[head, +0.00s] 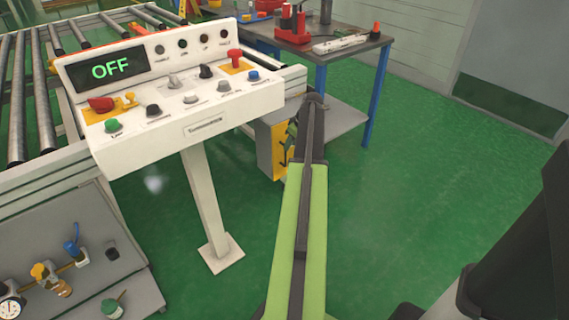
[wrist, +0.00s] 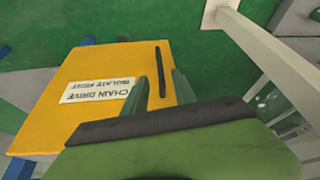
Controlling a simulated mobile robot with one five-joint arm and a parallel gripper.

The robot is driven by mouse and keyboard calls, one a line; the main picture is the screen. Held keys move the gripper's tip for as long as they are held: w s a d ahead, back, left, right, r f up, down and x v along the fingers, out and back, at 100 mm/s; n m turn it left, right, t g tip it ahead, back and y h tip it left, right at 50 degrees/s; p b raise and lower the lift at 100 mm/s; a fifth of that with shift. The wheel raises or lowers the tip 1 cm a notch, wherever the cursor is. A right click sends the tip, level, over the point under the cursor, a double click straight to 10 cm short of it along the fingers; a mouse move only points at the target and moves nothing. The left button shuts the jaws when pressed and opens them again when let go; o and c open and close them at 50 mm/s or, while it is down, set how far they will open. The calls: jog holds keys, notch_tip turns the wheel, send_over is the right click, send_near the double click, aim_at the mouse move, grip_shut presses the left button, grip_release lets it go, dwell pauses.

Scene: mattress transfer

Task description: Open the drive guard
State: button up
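The drive guard is a yellow panel (wrist: 95,75) in the wrist view, with a white label (wrist: 98,91) reading "CHAIN DRIVE ISOLATE FIRST", upside down. A slim dark handle (wrist: 160,58) stands on it near its right side. My gripper (wrist: 160,76) has its two green fingers apart, one on each side of the handle's lower end, with gaps showing on both sides. I cannot tell how deep the handle lies between them. In the head view the guard (head: 266,150) is a yellow face under the conveyor, partly hidden by my arm and gripper (head: 291,132). The guard looks closed.
A white control console (head: 180,95) with an OFF display (head: 111,67) stands on a post (head: 205,200) left of my arm. A roller conveyor (head: 40,85) lies behind it. A workbench (head: 345,50) with red tools stands at the back. Green floor is clear at right.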

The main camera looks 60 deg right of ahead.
jog(key=b, duration=0.6)
send_over(285, 164)
jog(key=f, duration=0.7)
jog(key=shift+w+d+f, duration=0.1)
jog(key=shift+d+f, duration=0.2)
jog(key=shift+f, duration=0.05)
jog(key=shift+r, duration=0.1)
grip_shut()
